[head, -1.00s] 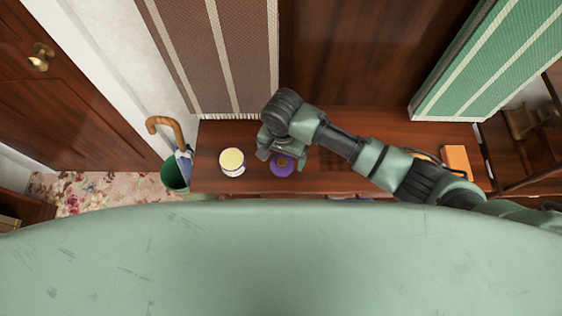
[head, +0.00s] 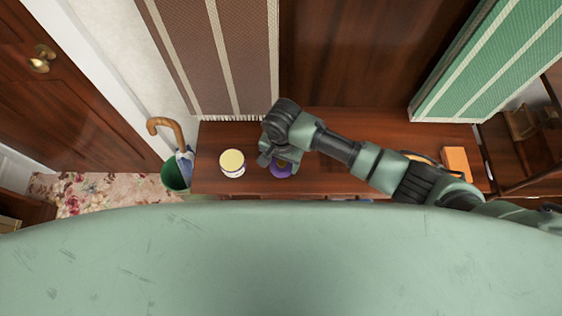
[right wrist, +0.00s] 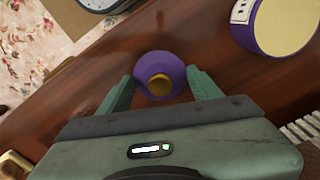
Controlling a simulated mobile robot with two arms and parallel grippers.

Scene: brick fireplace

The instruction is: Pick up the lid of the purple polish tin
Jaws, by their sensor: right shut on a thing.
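The purple lid (right wrist: 150,62) is round with a gold knob in its middle. It shows between my right gripper's fingers (right wrist: 161,88) in the right wrist view. In the head view the lid (head: 284,173) is partly hidden under my right gripper (head: 277,160), which is shut on it. I cannot tell whether the lid is clear of the wood. The open purple tin (head: 232,162), filled with pale yellow polish, stands just left of the lid; it also shows at the upper right of the wrist view (right wrist: 258,42). My left gripper is out of view.
The wooden top (head: 330,177) is narrow. An orange box (head: 456,162) lies at its right end, near a partly hidden round thing. A green bin (head: 173,176) with an umbrella (head: 168,126) stands off its left end. Striped hangings (head: 222,60) border the back.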

